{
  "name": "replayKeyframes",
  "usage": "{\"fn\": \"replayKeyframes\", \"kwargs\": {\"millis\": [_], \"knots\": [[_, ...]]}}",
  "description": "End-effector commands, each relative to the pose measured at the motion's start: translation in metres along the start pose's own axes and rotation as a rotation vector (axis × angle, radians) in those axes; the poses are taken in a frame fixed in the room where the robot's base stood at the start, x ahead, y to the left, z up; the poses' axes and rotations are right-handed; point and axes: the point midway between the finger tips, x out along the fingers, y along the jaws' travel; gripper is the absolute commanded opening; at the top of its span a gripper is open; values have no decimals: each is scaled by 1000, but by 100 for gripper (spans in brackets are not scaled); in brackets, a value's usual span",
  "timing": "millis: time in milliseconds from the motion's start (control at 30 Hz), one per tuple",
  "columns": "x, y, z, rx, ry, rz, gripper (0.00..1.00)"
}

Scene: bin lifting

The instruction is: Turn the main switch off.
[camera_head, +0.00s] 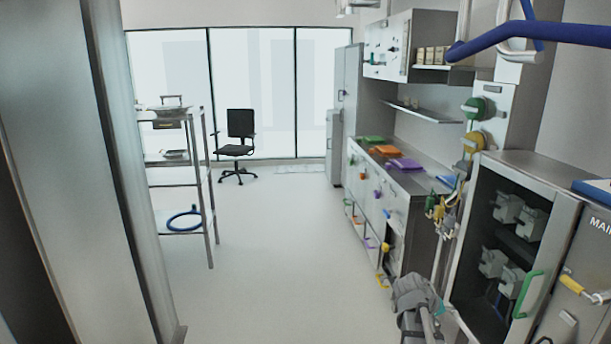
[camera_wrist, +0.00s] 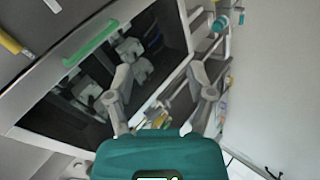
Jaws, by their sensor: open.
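A grey cabinet door (camera_head: 562,255) at the right edge of the head view bears the cut-off white letters "MAI". Below them is a yellow-handled lever (camera_head: 580,285), slanting down to the right. A yellow handle (camera_wrist: 14,44) also shows at the upper left of the wrist view. I cannot tell the switch's position. My gripper (camera_wrist: 160,72) is open and empty, its two grey fingers spread in front of the cabinet. It is apart from the yellow lever, which lies to its left in the wrist view.
The neighbouring compartment has a dark window with grey switch units and a green handle (camera_head: 527,295). A blue bar (camera_head: 540,33) crosses the upper right. A counter with coloured trays (camera_head: 404,164) stands behind. The floor (camera_head: 270,260) on the left is clear.

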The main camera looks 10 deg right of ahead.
Motion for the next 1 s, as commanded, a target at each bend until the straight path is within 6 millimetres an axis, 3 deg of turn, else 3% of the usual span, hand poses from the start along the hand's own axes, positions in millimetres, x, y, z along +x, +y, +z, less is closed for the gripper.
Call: {"fn": "replayKeyframes", "kwargs": {"millis": [33,300,500,700,1000], "knots": [[-19,-18,8,-10,-9,-63,69],[-104,-115,48,-89,-85,-404,69],[-168,-167,85,-175,-146,-626,69],[-203,-192,106,-232,-182,-746,69],[-209,-197,110,-243,-190,-769,69]]}}
